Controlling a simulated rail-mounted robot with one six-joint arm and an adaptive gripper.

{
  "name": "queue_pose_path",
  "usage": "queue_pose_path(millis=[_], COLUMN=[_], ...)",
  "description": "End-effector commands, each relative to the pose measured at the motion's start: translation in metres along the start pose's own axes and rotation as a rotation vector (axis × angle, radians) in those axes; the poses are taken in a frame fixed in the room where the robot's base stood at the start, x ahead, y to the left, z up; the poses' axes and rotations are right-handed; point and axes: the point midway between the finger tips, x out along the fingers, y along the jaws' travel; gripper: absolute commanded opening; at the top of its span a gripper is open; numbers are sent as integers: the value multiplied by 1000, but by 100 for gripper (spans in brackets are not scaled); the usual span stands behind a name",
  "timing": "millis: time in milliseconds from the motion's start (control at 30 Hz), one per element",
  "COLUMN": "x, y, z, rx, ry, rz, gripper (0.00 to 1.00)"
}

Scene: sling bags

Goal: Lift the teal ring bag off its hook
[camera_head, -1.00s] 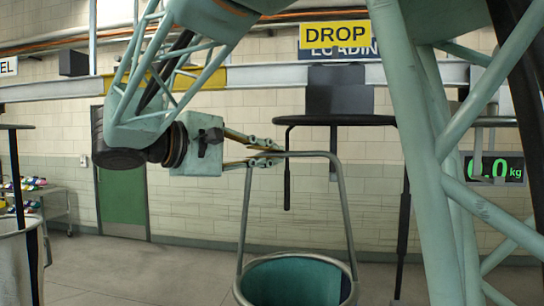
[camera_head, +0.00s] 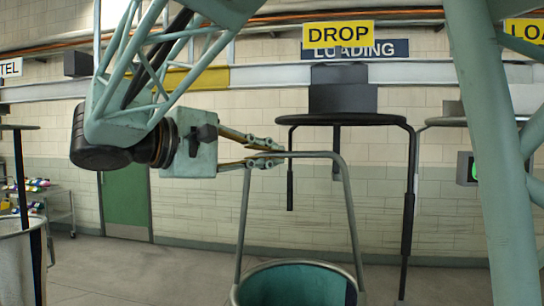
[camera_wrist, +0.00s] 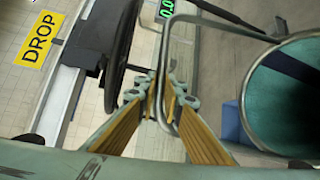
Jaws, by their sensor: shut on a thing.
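The teal ring bag (camera_head: 295,284) has a teal lining inside a round metal rim and a tall grey tube handle (camera_head: 346,205). My gripper (camera_head: 278,154) is shut on the handle's top left corner. The bag hangs below it, and its lower part is cut off by the frame's bottom edge. In the wrist view, the fingers (camera_wrist: 160,100) close on the handle tube, and the bag's round mouth (camera_wrist: 290,95) is at the right. No hook shows touching the handle.
A dark round-topped stand (camera_head: 340,119) with hanging legs is behind the bag under a yellow DROP sign (camera_head: 338,35). A grey bin (camera_head: 18,255) stands at the left edge. A shelf cart (camera_head: 58,205) is by the wall. Open floor lies between.

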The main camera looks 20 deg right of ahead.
Motion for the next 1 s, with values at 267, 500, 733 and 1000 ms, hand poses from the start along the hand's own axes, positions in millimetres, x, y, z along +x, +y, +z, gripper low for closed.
queue_pose_path(millis=[267, 500, 733, 1000], x=[-10, -18, -26, -34], y=[-2, -4, -6, -8], z=[7, 14, 20, 26], rx=[1, 0, 1, 0], ry=[2, 1, 2, 1], rz=[1, 1, 0, 1], gripper=[0, 0, 0, 0])
